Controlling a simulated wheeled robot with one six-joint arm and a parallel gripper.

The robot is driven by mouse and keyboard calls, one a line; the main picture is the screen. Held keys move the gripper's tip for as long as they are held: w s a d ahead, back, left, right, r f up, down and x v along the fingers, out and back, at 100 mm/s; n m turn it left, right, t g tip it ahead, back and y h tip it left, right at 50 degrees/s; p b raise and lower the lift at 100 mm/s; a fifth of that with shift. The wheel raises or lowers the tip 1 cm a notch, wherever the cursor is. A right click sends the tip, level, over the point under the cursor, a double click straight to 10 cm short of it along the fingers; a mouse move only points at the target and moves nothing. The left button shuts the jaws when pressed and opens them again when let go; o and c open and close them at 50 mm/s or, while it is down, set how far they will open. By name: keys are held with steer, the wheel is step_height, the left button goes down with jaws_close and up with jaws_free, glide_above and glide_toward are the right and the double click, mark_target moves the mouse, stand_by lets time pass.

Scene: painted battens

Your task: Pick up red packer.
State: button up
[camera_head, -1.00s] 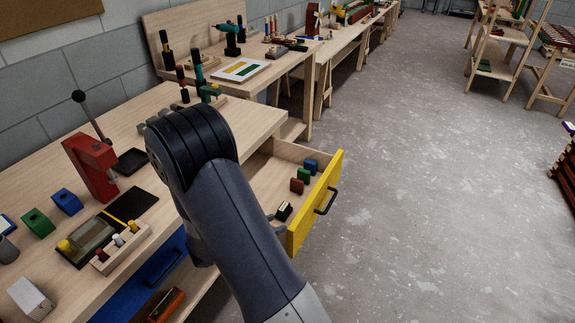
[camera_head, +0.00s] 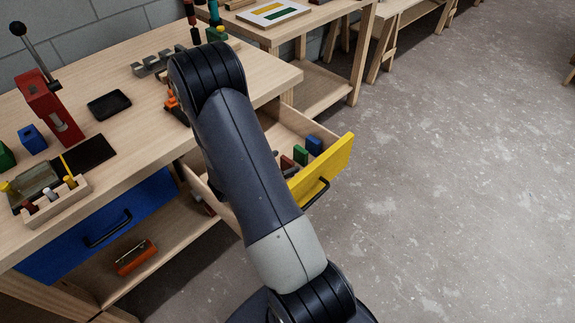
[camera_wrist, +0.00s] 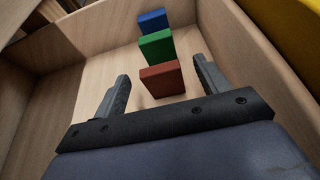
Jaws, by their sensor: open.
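The red packer (camera_wrist: 162,80) is a small brownish-red block standing in the open drawer (camera_wrist: 98,45). In the wrist view it lies between and slightly beyond the fingers of my gripper (camera_wrist: 160,84), with clear space on both sides. My gripper is open and empty. In the head view the red packer (camera_head: 287,163) shows partly beside my arm, which hides my gripper and part of the drawer. A green packer (camera_wrist: 156,46) and a blue packer (camera_wrist: 152,21) stand in a row behind the red one.
The drawer's yellow front (camera_head: 327,168) with a dark handle closes off its right side. Wooden drawer walls stand close around my gripper. The bench (camera_head: 130,125) with a red press (camera_head: 50,112) is at left. Open floor (camera_head: 440,180) lies to the right.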

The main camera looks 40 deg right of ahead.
steer(key=shift+x, duration=1.2)
steer(key=shift+c, duration=0.4)
steer(key=c, duration=1)
steer(key=shift+r, duration=0.1)
